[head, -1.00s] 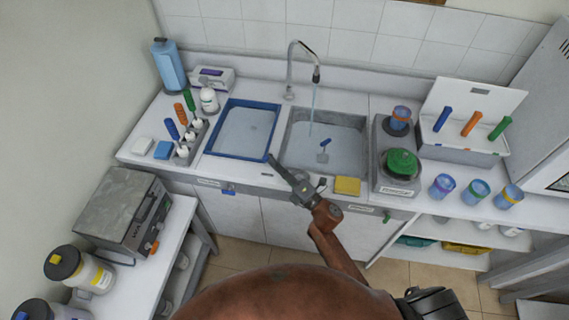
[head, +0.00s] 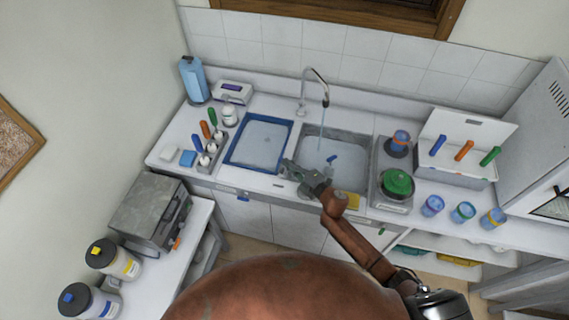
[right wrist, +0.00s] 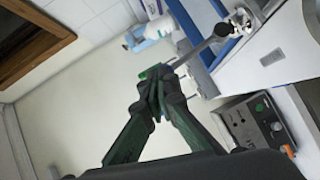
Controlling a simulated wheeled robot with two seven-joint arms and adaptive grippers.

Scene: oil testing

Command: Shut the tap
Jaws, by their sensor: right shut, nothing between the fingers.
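The tap (head: 306,98) is a grey metal spout that arches up behind the sink, and a thin stream of water (head: 321,125) falls from it. The grey sink (head: 364,160) holds water, and a small blue-topped item (head: 331,159) shows in it. My right gripper (head: 286,166) is shut and empty over the front left part of the sink, well in front of the tap. In the right wrist view the right gripper's fingers (right wrist: 157,82) are together. The left gripper is not in view.
A blue-rimmed basin (head: 229,151) lies left of the sink. Bottles and coloured handles stand farther left. A burner with a green-topped pot (head: 397,183) stands right of the sink. A yellow sponge (head: 353,202) lies at the front edge. A grey device (head: 150,212) stands at lower left.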

